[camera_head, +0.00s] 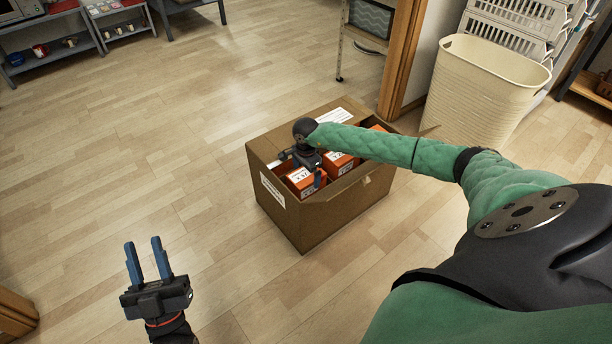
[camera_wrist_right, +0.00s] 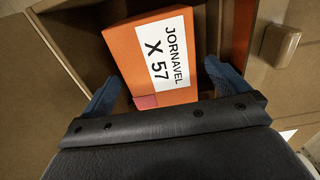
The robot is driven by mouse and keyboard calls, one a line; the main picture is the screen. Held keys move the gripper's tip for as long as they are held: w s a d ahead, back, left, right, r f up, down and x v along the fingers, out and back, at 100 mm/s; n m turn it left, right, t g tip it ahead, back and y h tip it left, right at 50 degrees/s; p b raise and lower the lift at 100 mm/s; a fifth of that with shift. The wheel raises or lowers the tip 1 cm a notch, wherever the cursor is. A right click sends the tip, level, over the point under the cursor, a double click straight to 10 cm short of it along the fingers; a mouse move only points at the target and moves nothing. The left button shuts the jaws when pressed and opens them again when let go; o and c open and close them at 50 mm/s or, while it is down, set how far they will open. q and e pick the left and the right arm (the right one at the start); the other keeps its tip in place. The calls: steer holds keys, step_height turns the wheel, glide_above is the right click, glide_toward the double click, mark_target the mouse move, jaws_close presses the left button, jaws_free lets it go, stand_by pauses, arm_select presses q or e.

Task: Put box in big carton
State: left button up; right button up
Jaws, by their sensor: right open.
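A big brown carton (camera_head: 335,215) stands open on the floor in the middle of the head view. Several orange boxes with white labels stand inside it. My right gripper (camera_head: 303,172) reaches down into the carton's left part, over an orange box (camera_head: 296,185). In the right wrist view, an orange box (camera_wrist_right: 130,50) labelled "JORNAVEL X 57" lies between the two blue fingers, with a gap on the right side. The right gripper is open. My left gripper (camera_head: 148,262) is open and empty, above the floor left of the carton.
A tall cream basket (camera_head: 480,95) stands at the right behind the carton, by a wooden door frame (camera_head: 402,60). Grey shelves (camera_head: 55,55) with mugs stand at the far left. The floor left of the carton is clear.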

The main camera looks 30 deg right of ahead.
arm_select(q)
step_height(320, 180, down, 9)
steer(key=w+d+g+y, duration=0.1)
steer(key=w+g, duration=0.2)
steer(key=shift+f+g+p, duration=0.15)
steer(key=shift+g+p, duration=0.15)
steer(key=shift+p, duration=0.1)
arm_select(e)
step_height(320, 180, up, 10)
arm_select(q)
steer(key=shift+d, duration=0.1)
steer(key=shift+s, duration=0.1)
